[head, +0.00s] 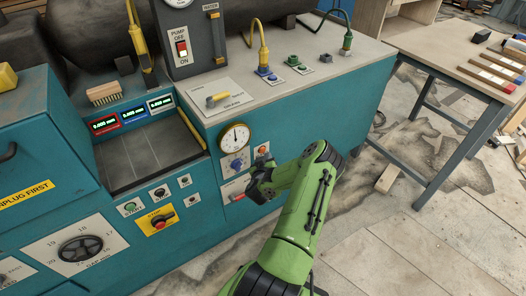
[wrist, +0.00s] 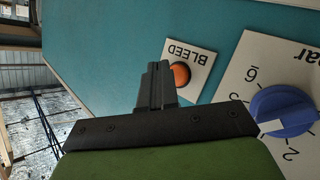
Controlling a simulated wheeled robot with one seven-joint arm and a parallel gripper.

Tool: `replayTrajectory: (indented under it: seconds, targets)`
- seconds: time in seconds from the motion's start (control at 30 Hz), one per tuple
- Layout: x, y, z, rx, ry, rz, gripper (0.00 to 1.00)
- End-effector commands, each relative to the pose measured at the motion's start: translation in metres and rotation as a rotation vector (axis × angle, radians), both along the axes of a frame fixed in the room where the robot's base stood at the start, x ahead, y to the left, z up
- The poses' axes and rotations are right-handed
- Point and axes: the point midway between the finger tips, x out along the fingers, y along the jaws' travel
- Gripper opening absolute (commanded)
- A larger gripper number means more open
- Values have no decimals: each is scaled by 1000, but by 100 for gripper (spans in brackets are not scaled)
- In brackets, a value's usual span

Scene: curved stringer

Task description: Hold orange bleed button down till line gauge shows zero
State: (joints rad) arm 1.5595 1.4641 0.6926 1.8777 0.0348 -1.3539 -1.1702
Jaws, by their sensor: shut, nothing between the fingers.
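The orange bleed button (wrist: 181,74) sits on a white plate (wrist: 192,52) marked BLEED, upside down in the wrist view. In the head view, the button (head: 263,149) is on the teal front panel, right of the round gauge (head: 235,138). The gauge needle points roughly upward; its numbers are too small to read. My gripper (wrist: 158,68) is shut and empty, its fingertips just left of the button in the wrist view. I cannot tell whether they touch it. In the head view my gripper (head: 259,184) is below the button, its tips hard to make out.
A blue knob (wrist: 283,112) on a numbered plate is close to the right of my gripper in the wrist view. Below it in the head view is a plate with a red part (head: 237,196). A wooden workbench (head: 450,62) stands right.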

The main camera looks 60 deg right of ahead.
Motion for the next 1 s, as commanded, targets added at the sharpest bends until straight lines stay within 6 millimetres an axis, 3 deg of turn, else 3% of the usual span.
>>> replayTrajectory:
  seconds: [1.0]
  targets:
    - [8,-4,2,0,1,0,0]
